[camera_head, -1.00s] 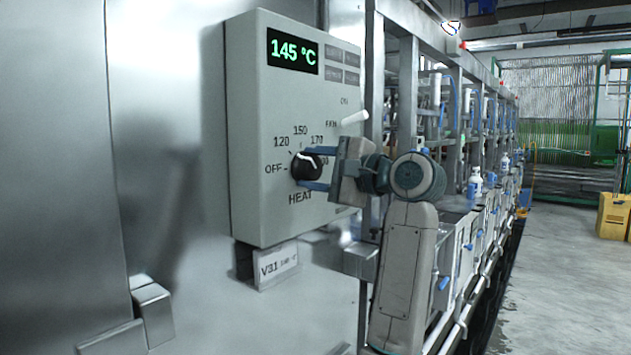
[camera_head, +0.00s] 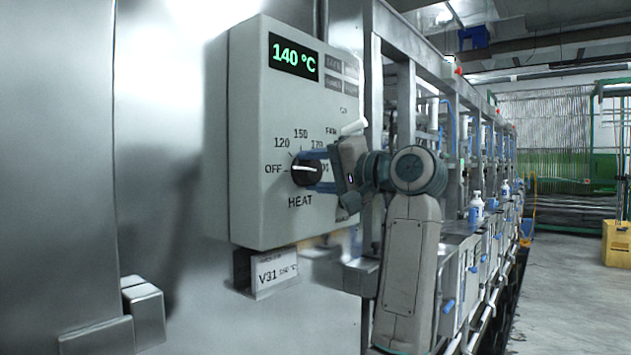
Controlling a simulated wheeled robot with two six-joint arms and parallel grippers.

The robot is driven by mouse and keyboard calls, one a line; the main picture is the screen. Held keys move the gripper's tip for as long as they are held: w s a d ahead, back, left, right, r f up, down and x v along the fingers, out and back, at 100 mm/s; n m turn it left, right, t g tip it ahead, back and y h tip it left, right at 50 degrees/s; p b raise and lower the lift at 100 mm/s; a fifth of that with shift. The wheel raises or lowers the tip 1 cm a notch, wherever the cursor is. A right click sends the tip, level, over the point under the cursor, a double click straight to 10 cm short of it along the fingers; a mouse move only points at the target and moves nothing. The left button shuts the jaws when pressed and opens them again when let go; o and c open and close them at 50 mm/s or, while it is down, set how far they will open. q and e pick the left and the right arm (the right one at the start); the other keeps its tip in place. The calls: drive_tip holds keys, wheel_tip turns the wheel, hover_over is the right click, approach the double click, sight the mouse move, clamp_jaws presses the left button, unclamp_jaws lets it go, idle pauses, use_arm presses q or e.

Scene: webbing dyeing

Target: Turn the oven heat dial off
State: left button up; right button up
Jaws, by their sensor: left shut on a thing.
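The black heat dial (camera_head: 304,175) sits low on the front of the grey oven control box (camera_head: 252,120), above the word HEAT. Its white pointer line lies almost level, in line with the OFF mark on the left; I cannot tell for sure which end is the pointing one. My left gripper (camera_head: 309,170) reaches in from the right, its blue fingers shut on the dial from above and below. The fingers and gripper body hide some of the marks right of the dial. The green display (camera_head: 293,56) reads 140 °C. My right gripper is not in view.
A white fan switch lever (camera_head: 354,127) sticks out just above my gripper. A V31 label plate (camera_head: 274,273) hangs below the box. Metal frames and a row of dyeing units with bottles (camera_head: 476,207) run back at the right.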

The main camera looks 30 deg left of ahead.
use_arm(q)
drive_tip(key=shift+f+n+b, duration=0.1)
drive_tip(key=shift+n+b, duration=0.3)
drive_tip(key=shift+n, duration=0.8)
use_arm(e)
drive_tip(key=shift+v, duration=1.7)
use_arm(q)
drive_tip(key=o, duration=1)
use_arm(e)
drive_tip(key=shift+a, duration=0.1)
use_arm(q)
drive_tip(key=d+b, duration=0.1)
drive_tip(key=d, duration=0.9)
drive_tip(key=shift+s+d, duration=0.4)
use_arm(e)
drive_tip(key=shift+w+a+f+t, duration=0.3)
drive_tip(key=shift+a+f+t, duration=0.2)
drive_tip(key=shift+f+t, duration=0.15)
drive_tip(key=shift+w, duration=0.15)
